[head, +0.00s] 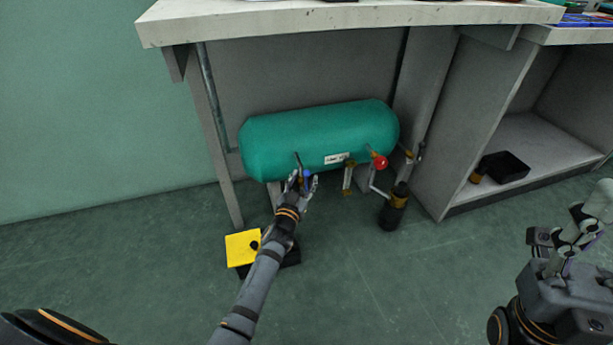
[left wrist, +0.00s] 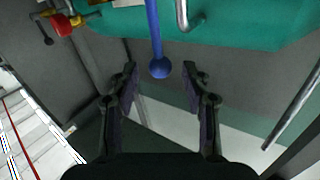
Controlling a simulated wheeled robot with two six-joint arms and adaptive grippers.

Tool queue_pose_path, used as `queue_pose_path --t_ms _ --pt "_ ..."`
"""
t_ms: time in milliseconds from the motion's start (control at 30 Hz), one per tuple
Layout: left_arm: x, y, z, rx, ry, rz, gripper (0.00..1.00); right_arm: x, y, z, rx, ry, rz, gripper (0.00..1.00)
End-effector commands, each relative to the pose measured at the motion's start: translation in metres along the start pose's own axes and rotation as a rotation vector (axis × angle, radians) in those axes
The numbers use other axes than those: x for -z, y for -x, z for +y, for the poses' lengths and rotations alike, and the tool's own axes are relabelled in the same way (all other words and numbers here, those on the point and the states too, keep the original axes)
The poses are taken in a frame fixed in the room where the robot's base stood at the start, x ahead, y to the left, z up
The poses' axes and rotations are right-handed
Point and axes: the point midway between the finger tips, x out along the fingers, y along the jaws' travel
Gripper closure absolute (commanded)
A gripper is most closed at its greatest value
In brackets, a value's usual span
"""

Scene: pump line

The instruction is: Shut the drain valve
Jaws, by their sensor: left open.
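The green tank (head: 300,140) lies sideways under the bench, and its underside fills the top of the left wrist view (left wrist: 245,28). A blue handle with a ball end (head: 307,174) is at the tank's lower front; in the left wrist view the blue handle (left wrist: 154,30) points down the picture. My left gripper (head: 303,180) is open, with its fingers on either side of the ball end and no visible contact. A red-knobbed valve (head: 381,162) sits farther right on the tank. No label shows which one is the drain valve. My right gripper (head: 585,222) is at the far right, away from the tank.
The bench top (head: 340,14) overhangs the tank, with a leg (head: 228,190) at left and a cabinet (head: 480,110) at right. The front floor is mostly clear.

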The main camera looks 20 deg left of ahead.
Motion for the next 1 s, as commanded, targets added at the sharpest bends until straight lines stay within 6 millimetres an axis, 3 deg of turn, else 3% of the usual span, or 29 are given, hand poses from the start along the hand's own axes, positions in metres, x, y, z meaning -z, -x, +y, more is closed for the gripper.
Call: queue_pose_path --t_ms 200,533,867,1000 --pt "-0.002 -0.028 0.0 0.0 -0.001 0.0 0.52 -0.001 0.009 -0.002 0.005 0.003 -0.003 0.52" --pt "-0.001 -0.032 0.0 0.0 -0.001 -0.001 0.54 -0.002 0.008 -0.002 0.006 0.003 -0.004 0.52" --pt "-0.001 -0.032 0.0 0.0 -0.001 -0.001 0.98 -0.002 0.009 -0.002 0.005 0.003 -0.004 0.52" --pt "-0.001 -0.032 0.0 0.0 -0.001 -0.001 1.0 -0.002 0.009 -0.002 0.005 0.003 -0.004 0.52"
